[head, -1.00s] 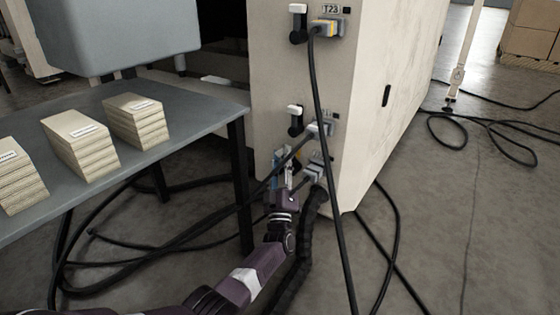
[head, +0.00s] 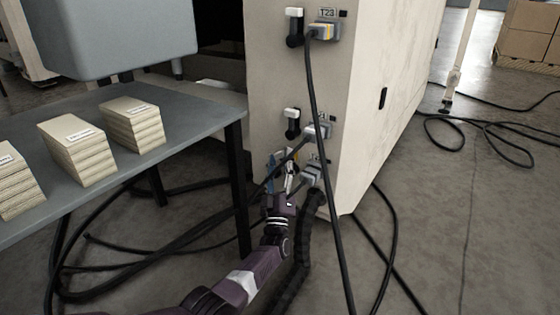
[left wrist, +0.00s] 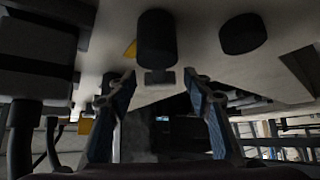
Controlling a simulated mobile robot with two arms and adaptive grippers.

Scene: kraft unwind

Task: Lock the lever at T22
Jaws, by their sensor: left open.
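A pale machine panel (head: 268,72) carries levers beside grey cable connectors in a column. The top lever (head: 293,27), black with a white end, sits by the label T23. A similar middle lever (head: 292,124) sits below it; its label is too small to read. My left gripper (head: 281,163) is open at the panel, just below the middle lever and beside the lowest connector (head: 311,175). Any lever there is hidden by the fingers. In the left wrist view, a dark knob (left wrist: 157,36) stands just beyond and between the blue fingertips, with no clear contact. Which lever is T22 cannot be read.
Black cables hang from the connectors, and one (head: 320,130) passes right of my gripper. A grey table (head: 190,118) with stacks of kraft paper (head: 132,125) stands to the left. More cables loop on the floor. In the left wrist view a dark connector (left wrist: 38,62) is close at left.

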